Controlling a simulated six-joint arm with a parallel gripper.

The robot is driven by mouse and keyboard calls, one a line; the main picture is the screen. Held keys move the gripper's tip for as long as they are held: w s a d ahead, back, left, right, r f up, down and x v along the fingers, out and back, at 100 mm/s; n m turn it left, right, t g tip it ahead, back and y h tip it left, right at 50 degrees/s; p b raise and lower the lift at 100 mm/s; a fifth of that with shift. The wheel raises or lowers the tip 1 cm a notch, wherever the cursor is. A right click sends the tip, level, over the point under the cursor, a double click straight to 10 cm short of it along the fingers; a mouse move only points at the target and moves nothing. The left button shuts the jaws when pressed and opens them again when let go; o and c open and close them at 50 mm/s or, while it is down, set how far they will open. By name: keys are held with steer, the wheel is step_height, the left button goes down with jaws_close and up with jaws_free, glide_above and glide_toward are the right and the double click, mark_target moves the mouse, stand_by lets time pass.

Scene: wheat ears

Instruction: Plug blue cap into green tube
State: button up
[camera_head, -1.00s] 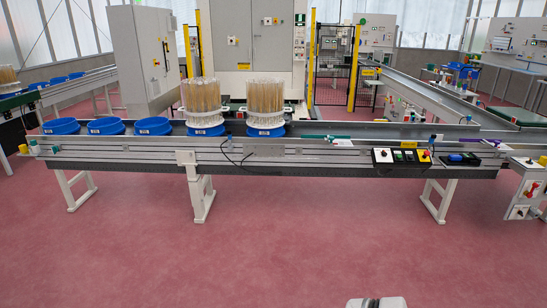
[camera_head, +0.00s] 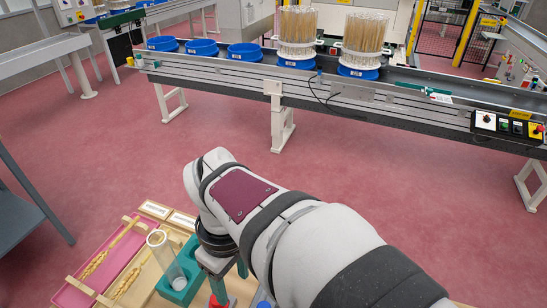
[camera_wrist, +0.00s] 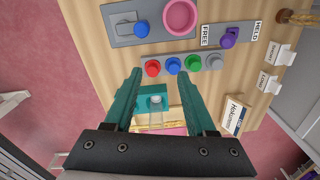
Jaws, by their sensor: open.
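In the wrist view, a blue cap (camera_wrist: 172,65) stands on a grey strip (camera_wrist: 210,57) between a red cap (camera_wrist: 152,68) and a green cap (camera_wrist: 192,63). A grey cap (camera_wrist: 214,61) is at the row's right end. My gripper (camera_wrist: 160,72) has its teal fingers spread and empty, pointing toward this row; the height gap cannot be judged. A clear tube (camera_head: 163,252) leans in a teal holder (camera_head: 190,262) in the head view. No clearly green tube can be made out. My arm hides much of the bench in the head view.
A second blue round piece (camera_wrist: 142,29) sits on a grey plate near a pink bowl (camera_wrist: 181,16). A purple knob (camera_wrist: 228,38) is on a labelled panel. A pink tray (camera_head: 84,275) with wheat ears lies left of the holder. A conveyor (camera_head: 330,95) stands beyond.

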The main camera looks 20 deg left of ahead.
steer(key=s+a+f+n, duration=0.2)
steer(key=s+a+n, duration=0.25)
steer(key=a, duration=0.35)
steer(key=shift+n, duration=0.45)
steer(key=f, duration=1.6)
steer(key=shift+w+d, duration=0.15)
steer(key=shift+w, duration=0.2)
jaws_close()
